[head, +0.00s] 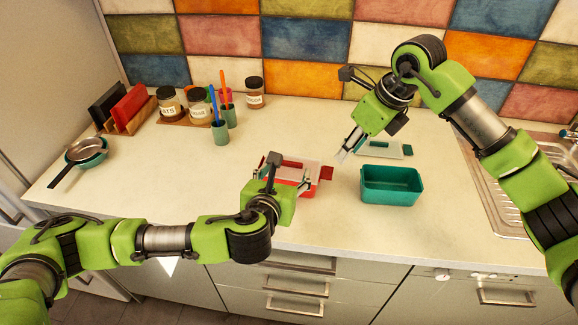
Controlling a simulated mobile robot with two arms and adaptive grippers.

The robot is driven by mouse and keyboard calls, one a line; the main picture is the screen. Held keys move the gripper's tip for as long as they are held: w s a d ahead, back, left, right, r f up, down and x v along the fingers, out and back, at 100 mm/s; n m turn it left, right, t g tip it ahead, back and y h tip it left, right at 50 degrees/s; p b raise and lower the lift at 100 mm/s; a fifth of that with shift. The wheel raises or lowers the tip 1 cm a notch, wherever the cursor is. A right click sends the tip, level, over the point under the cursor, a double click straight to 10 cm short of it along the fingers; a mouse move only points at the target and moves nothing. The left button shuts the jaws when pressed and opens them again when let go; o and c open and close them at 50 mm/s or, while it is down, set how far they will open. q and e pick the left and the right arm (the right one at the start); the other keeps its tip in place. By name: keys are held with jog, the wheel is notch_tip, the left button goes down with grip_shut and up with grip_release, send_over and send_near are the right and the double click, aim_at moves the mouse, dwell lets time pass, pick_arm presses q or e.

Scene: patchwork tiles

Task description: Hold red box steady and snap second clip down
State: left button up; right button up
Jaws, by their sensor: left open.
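The red box (308,192) sits near the counter's front edge with a pale lid on it. A red clip (326,173) sticks out at its right end; the other end is partly hidden by my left gripper. My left gripper (289,180) is open, its fingers at the front of the box; I cannot tell whether they touch it. My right gripper (342,156) points down, above and behind the box's right end, apart from the clip. Its fingertips look close together, too small to tell if shut.
An open teal box (391,196) stands to the right, its pale lid with a teal clip (384,148) behind it. Jars (199,106), utensil cups (220,132), a rack (130,112) and a strainer on a bowl (86,152) stand left. A sink (503,190) is right. The left-middle counter is clear.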

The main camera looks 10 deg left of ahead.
aim_at(291, 164)
pick_arm(q)
jog(key=x, duration=0.5)
jog(key=c, duration=1.2)
jog(key=shift+s, duration=0.1)
jog(key=shift+c, duration=0.2)
pick_arm(e)
jog(key=shift+r, duration=0.1)
grip_shut()
jog(key=a+r+n+h, duration=0.1)
jog(key=r+n, duration=0.1)
jog(key=n, duration=1)
jog(key=s+a+r+n+h, duration=0.1)
jog(key=a+r+n+h, duration=0.1)
jog(key=n, duration=1)
jog(key=shift+a+r+t, duration=0.25)
jog(key=shift+r+t, duration=0.15)
jog(key=shift+r, duration=0.3)
